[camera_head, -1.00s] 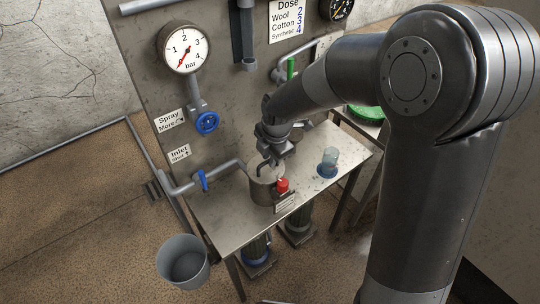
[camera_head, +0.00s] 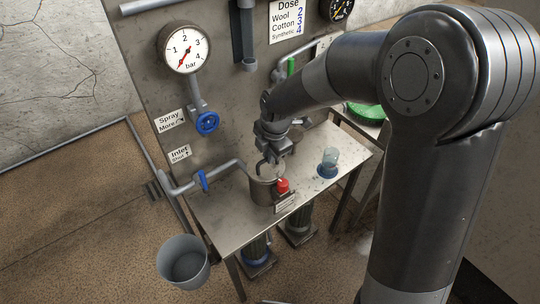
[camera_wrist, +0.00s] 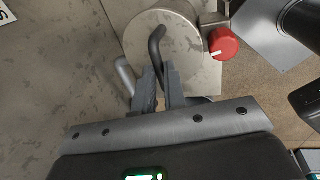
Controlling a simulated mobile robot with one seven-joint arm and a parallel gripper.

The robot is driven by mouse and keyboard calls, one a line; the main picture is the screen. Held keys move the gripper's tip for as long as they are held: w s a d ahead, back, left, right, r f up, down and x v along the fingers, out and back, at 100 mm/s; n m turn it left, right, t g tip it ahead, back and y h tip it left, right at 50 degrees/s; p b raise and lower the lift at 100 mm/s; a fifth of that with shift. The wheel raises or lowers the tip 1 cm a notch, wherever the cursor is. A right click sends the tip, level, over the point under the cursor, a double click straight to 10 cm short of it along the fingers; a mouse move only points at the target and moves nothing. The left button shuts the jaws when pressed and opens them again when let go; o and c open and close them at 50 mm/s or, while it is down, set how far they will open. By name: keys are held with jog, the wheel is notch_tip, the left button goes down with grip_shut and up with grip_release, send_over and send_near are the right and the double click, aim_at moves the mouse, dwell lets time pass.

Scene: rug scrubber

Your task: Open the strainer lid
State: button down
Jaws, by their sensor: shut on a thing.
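The strainer is a metal pot (camera_head: 263,190) on the bench, with a round grey lid that shows from above in the wrist view (camera_wrist: 180,48). A dark bent handle (camera_wrist: 156,45) stands on the lid. My gripper (camera_wrist: 160,75) is at the lid's near side, its fingers shut on the handle's lower end. In the head view my gripper (camera_head: 268,160) is over the pot and hides part of the lid. The lid appears to sit on the pot. A red knob (camera_head: 283,185) with a white mark is on the pot's right side; it also shows in the wrist view (camera_wrist: 223,43).
The metal bench (camera_head: 228,222) bears a clear cup (camera_head: 328,163) to the right. An inlet pipe with a blue valve handle (camera_head: 202,180) runs into the pot from the left. A grey bucket (camera_head: 184,262) stands on the floor. The panel with the gauge (camera_head: 185,48) rises behind.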

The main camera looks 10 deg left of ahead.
jog(key=shift+w+a+r, duration=0.95)
jog(key=shift+w+a, duration=0.1)
jog(key=shift+w, duration=0.05)
jog(key=shift+w+a+r, duration=0.2)
jog(key=shift+w+a, duration=0.3)
jog(key=shift+a, duration=0.1)
jog(key=shift+w+a+r, duration=0.15)
jog(key=shift+w+a, duration=1.8)
jog(key=shift+w, duration=0.05)
jog(key=shift+w+a, duration=0.1)
jog(key=c, duration=1.5)
grip_release()
jog(key=shift+r, duration=0.1)
jog(key=d+r, duration=0.3)
jog(key=d, duration=0.1)
jog(key=d+r, duration=0.7)
jog(key=shift+s+d+r, duration=0.35)
jog(key=shift+d+r, duration=0.05)
